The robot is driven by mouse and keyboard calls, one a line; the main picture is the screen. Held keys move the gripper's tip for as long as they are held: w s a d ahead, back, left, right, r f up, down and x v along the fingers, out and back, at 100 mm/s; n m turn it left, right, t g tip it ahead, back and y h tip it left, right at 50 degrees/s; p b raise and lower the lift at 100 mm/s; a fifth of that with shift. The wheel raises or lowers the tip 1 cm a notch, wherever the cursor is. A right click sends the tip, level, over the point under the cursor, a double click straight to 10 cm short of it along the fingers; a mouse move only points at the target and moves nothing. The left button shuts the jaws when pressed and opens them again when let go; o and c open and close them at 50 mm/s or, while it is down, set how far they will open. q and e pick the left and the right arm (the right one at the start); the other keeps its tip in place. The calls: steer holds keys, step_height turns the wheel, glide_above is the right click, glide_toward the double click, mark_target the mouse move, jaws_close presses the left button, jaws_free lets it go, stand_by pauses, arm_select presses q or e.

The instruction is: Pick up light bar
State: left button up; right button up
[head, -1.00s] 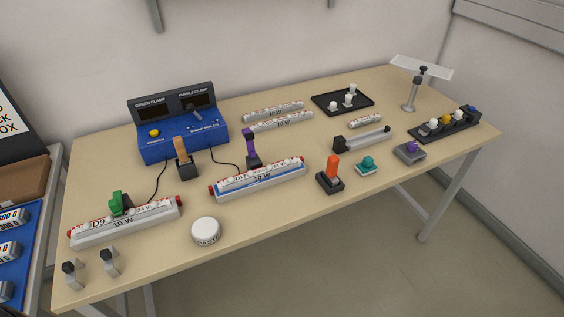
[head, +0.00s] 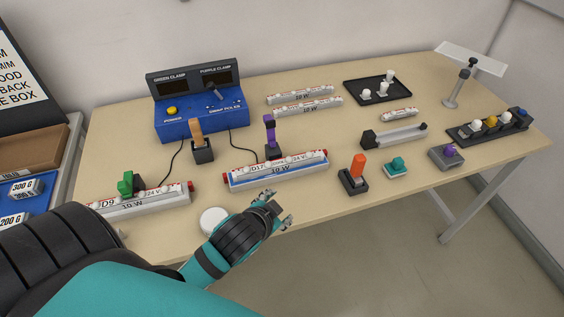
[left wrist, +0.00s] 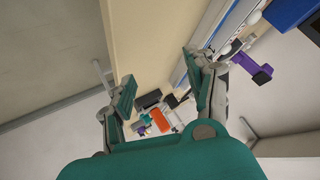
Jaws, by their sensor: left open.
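Several light bars lie on the table. The D17 light bar (head: 280,172), white with a blue strip and red ends, lies near the middle, with a purple clamp (head: 270,140) at its back edge. The D9 light bar (head: 140,203) lies at the left with a green clamp (head: 127,184) on it, partly hidden by my left arm. Two plainer bars (head: 300,95) (head: 308,107) lie behind. My left gripper (head: 284,210) is open and empty, in front of the D17 bar and apart from it. Its spread fingers (left wrist: 163,83) show in the left wrist view. My right gripper is not in view.
A blue power box (head: 202,120) with cords stands at the back left. A white round paste tin (head: 212,220) is partly behind my arm. An orange-handled block (head: 356,176), a teal piece (head: 396,168) and a black tray (head: 362,92) are farther right.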

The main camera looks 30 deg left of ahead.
arm_select(q)
steer(key=w+d+r+m+t+h, duration=0.2)
steer(key=w+r+m+t, duration=0.35)
steer(key=r, duration=0.35)
steer(key=w+d+r+m+t+h, duration=0.1)
steer(key=w+r+m+t, duration=0.3)
steer(key=w+r, duration=0.4)
steer(key=d+r+m+h, duration=0.7)
steer(key=r+m+h, duration=0.2)
steer(key=m+h, duration=0.25)
steer(key=m+g+y, duration=1)
steer(key=m+g, duration=0.5)
steer(key=m, duration=0.4)
glide_toward(294, 157)
steer(key=p+x, duration=0.2)
steer(key=x, duration=0.1)
steer(key=p+x, duration=0.1)
steer(key=p, duration=0.1)
steer(key=shift+w+a+f, duration=0.2)
steer(key=shift+f, duration=0.1)
steer(key=shift+d+f, duration=0.15)
steer(key=x, duration=0.1)
steer(key=p+x, duration=0.1)
steer(key=x, duration=0.1)
steer(key=p+x, duration=0.1)
steer(key=shift+w+d+f, duration=0.1)
steer(key=shift+d, duration=0.2)
steer(key=shift+f, duration=0.25)
jaws_close()
